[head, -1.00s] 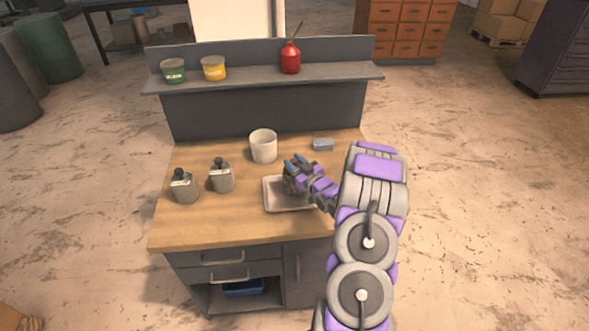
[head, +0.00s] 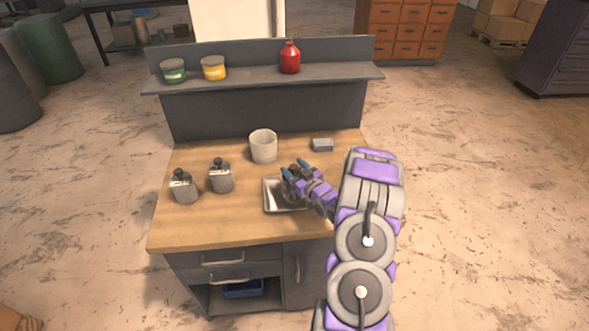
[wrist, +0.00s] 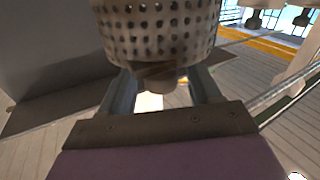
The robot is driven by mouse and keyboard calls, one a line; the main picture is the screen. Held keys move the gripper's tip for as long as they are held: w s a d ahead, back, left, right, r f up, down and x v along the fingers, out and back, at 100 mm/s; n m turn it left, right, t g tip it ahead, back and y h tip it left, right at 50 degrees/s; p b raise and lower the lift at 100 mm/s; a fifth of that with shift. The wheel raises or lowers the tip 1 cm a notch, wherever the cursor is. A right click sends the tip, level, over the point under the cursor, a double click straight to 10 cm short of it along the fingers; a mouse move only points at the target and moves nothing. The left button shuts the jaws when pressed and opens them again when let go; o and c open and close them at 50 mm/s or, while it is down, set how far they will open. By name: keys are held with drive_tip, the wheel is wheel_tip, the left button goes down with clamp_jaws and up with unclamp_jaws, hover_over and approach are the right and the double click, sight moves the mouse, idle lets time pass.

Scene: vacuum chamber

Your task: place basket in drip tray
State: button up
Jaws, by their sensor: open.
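The drip tray (head: 272,203) is a shallow metallic tray on the right part of the wooden bench top in the head view. My gripper (head: 296,169) is over the tray with its two fingers apart. The basket is a grey perforated cylinder (wrist: 155,30), large at the top of the wrist view, just beyond and between the open fingers.
Two grey bottles (head: 221,177) stand at left. A raised shelf (head: 262,78) holds two tins and a red oil can (head: 290,58). The front left bench top is clear.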

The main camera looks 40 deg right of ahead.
drive_tip(key=s+a, duration=0.1)
drive_tip(key=s, duration=1.1)
drive_tip(key=w+a+r+n+g, duration=0.2)
drive_tip(key=w+a+r+g, duration=0.2)
drive_tip(key=g, duration=0.3)
drive_tip(key=s+a+r+m+g+h, duration=0.2)
drive_tip(key=s+a+r+g, duration=0.3)
drive_tip(key=s+a+r, duration=0.3)
drive_tip(key=s+a+r+g+y, duration=0.1)
drive_tip(key=s+a+r+g, duration=0.2)
drive_tip(key=s+a, duration=0.9)
drive_tip(key=s+a+r+g+y, duration=0.2)
drive_tip(key=s+a+r+g, duration=0.2)
drive_tip(key=s+a, duration=0.8)
drive_tip(key=s+p, duration=0.1)
drive_tip(key=s, duration=0.1)
drive_tip(key=shift+s+r+m+g+y, duration=0.15)
drive_tip(key=shift+s+m+g+y, duration=0.15)
drive_tip(key=shift+s+g, duration=0.1)
drive_tip(key=shift+d, duration=0.1)
